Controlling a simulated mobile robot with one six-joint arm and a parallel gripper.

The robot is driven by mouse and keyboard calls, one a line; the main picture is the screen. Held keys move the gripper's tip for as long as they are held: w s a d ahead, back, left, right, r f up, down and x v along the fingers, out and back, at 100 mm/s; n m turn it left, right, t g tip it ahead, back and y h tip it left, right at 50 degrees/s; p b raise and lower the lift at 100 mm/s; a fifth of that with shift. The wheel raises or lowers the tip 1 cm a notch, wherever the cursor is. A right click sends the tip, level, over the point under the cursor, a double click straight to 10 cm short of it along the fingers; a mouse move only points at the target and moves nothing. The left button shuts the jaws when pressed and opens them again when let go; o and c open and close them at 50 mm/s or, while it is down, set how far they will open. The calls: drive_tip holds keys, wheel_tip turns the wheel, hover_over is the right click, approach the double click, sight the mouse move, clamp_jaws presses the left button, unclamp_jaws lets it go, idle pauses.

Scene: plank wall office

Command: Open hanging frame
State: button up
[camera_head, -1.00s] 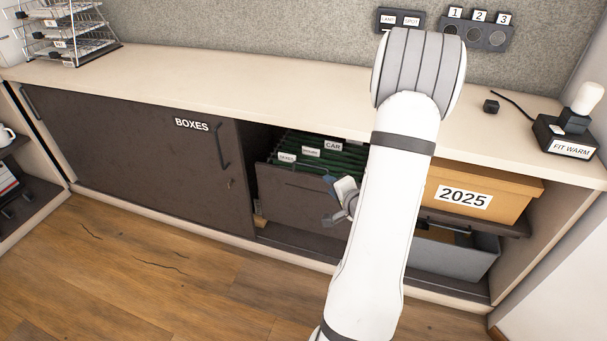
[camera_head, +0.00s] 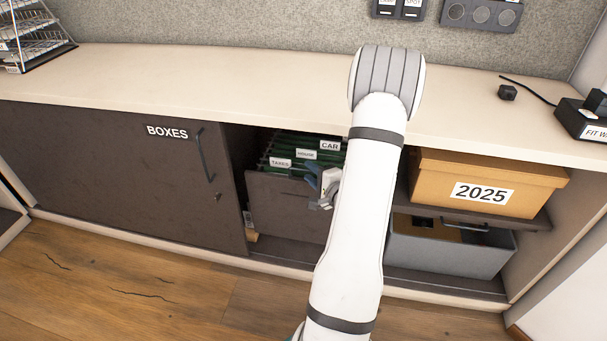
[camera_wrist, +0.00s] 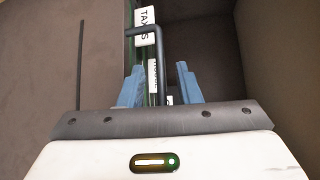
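The hanging frame (camera_head: 282,201) is a dark-fronted file drawer in the open middle bay of the cabinet. Green files (camera_head: 296,148) with white tabs TAXES, HOUSE and CAR stand in it. My gripper (camera_head: 318,183) is close to the upper right of its front, and my forearm hides the frame's right part. In the wrist view, the two blue fingers of my gripper (camera_wrist: 159,80) are apart. A dark bar handle (camera_wrist: 161,55) runs down into the gap between them. I cannot tell whether they touch it.
A sliding door (camera_head: 120,185) marked BOXES covers the bay on the left. An orange box (camera_head: 435,187) marked 2025 sits on a shelf at right, above a grey bin (camera_head: 430,258). The countertop (camera_head: 230,90) lies above, and wooden floor (camera_head: 120,290) is clear in front.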

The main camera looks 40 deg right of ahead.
drive_tip(key=shift+w+d+f, duration=0.1)
drive_tip(key=shift+w+f, duration=0.05)
drive_tip(key=shift+w, duration=0.95)
drive_tip(key=shift+s, duration=0.1)
clamp_jaws()
